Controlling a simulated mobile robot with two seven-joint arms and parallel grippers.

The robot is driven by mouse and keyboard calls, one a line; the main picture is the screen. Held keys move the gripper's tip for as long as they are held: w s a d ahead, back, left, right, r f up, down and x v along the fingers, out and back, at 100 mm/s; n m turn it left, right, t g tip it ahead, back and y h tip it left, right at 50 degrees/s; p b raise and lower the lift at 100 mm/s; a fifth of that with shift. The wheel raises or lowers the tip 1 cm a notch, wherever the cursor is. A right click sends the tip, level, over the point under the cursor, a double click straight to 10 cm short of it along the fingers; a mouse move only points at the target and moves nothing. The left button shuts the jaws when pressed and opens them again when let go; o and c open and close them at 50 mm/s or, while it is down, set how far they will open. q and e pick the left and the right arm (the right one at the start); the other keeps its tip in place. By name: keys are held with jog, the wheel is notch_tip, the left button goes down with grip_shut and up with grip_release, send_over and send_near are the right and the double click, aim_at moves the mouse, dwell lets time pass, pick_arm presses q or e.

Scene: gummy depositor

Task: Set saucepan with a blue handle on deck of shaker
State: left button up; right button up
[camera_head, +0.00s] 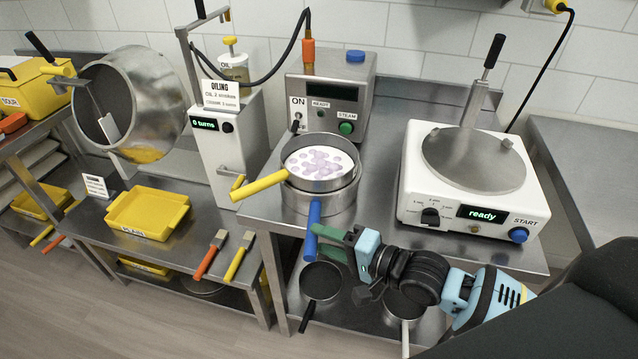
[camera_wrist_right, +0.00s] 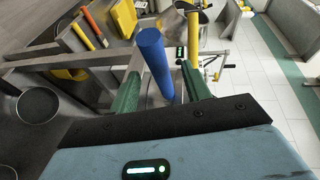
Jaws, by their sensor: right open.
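The saucepan with a blue handle (camera_head: 316,203) stands on the steam station. A second pan with a yellow handle (camera_head: 258,185) sits on top of it and hides its inside. The blue handle (camera_head: 313,235) points toward the front edge; it also shows in the right wrist view (camera_wrist_right: 154,62). My right gripper (camera_head: 325,240) is open at the blue handle, with the handle between its two green fingers in the wrist view. Contact cannot be told. The shaker (camera_head: 465,200) is a white machine on the right with a round metal deck plate (camera_head: 477,162) and upright lever. My left gripper is not in view.
The steam box (camera_head: 330,90) stands behind the pans. Small pans (camera_head: 321,280) lie on the shelf below. A yellow tray (camera_head: 148,212), brushes (camera_head: 239,255) and an oiling unit (camera_head: 229,135) are to the left. The metal counter between the pans and the shaker is clear.

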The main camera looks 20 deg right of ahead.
jog(key=shift+w+a+f, duration=0.15)
jog(key=shift+w+a, duration=0.35)
grip_shut()
jog(key=shift+r, duration=0.2)
